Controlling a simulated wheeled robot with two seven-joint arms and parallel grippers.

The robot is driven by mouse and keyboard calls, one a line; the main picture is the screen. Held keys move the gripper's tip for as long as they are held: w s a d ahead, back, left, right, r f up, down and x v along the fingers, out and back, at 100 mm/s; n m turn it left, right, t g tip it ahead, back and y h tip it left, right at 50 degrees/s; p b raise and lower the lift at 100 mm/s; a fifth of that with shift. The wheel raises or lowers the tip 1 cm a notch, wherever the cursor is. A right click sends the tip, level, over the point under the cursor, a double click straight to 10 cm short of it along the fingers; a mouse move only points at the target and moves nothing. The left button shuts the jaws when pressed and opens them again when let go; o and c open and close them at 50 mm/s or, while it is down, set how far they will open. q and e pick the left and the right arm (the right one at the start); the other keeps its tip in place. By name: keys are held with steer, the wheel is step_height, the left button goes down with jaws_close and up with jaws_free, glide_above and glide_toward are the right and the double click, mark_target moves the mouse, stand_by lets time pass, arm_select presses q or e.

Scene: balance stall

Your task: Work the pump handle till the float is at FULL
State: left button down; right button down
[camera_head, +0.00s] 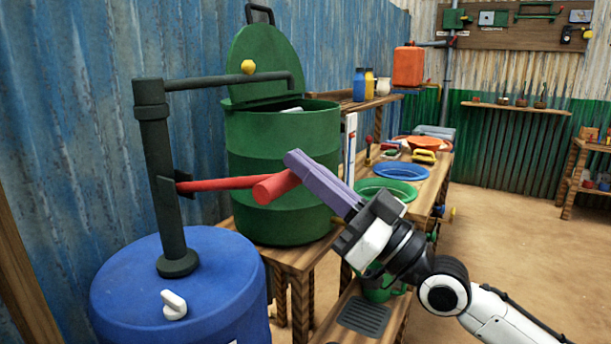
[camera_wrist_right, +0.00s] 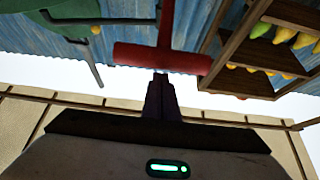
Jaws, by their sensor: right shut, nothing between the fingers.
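The pump is a dark green post (camera_head: 165,180) on a blue barrel (camera_head: 170,285), with a spout pipe reaching over an open green tank (camera_head: 270,150). Its red handle (camera_head: 225,183) sticks out to the right, roughly level, and ends in a thick red crossbar (camera_head: 275,187). My right gripper (camera_head: 296,160) has its purple fingers shut and empty, overlapping the crossbar's far end. In the right wrist view the crossbar (camera_wrist_right: 160,58) lies just beyond the fingertips (camera_wrist_right: 160,80); I cannot tell whether they touch. No FULL mark is readable, and I cannot identify the float. My left gripper is not in view.
A yellow ball (camera_head: 248,66) shows by the spout pipe, before the tank's raised lid. A white strip (camera_head: 350,145) with coloured marks stands right of the tank. A wooden bench holds a green basin (camera_head: 412,188) and a blue one (camera_head: 400,171). Open floor lies at right.

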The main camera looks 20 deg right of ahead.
steer(key=shift+f, duration=0.4)
steer(key=shift+a, duration=0.1)
